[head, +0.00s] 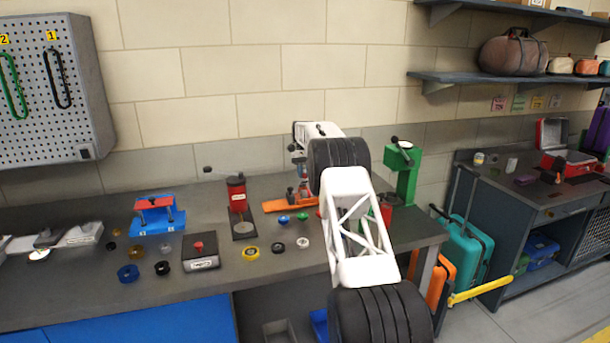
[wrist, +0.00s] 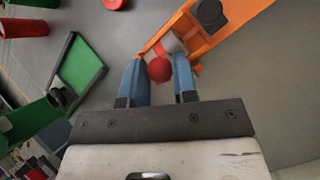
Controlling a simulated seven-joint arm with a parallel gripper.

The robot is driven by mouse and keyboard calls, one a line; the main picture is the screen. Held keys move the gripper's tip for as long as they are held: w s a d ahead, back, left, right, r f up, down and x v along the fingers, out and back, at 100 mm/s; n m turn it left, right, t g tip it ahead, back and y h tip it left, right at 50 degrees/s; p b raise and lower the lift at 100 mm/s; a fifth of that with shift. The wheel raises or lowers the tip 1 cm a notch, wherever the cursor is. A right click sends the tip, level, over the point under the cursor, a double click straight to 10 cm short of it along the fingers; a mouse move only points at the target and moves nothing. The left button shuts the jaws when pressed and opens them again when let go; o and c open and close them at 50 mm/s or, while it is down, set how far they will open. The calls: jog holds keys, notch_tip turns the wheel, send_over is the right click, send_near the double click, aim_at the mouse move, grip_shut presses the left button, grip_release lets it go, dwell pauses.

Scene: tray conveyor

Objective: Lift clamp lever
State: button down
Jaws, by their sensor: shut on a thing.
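The clamp is an orange fixture with a flat base. In the head view its base (head: 274,206) lies on the workbench, partly hidden behind my arm. In the wrist view its orange body (wrist: 205,42) runs toward the upper right and carries a dark round part.
A green press (head: 406,172) stands right of my arm, and a red press (head: 238,203) stands left of the clamp. Several small caps lie in front. A blue fixture (head: 158,220) and a box with a red button (head: 201,259) are farther left.

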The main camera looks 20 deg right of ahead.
dwell(0.3)
jog(key=c, duration=0.9)
grip_release()
jog(key=shift+r, duration=0.1)
jog(key=shift+r, duration=1.65)
jog(key=shift+s+a+r, duration=0.25)
jog(key=shift+s+a, duration=0.2)
jog(key=shift+s, duration=2.15)
jog(key=shift+s+a+r, duration=0.25)
jog(key=shift+s+a, duration=0.2)
jog(key=shift+s, duration=2.2)
jog(key=shift+s+a+r, duration=0.25)
jog(key=shift+s+a, duration=0.2)
jog(key=shift+s, duration=2.15)
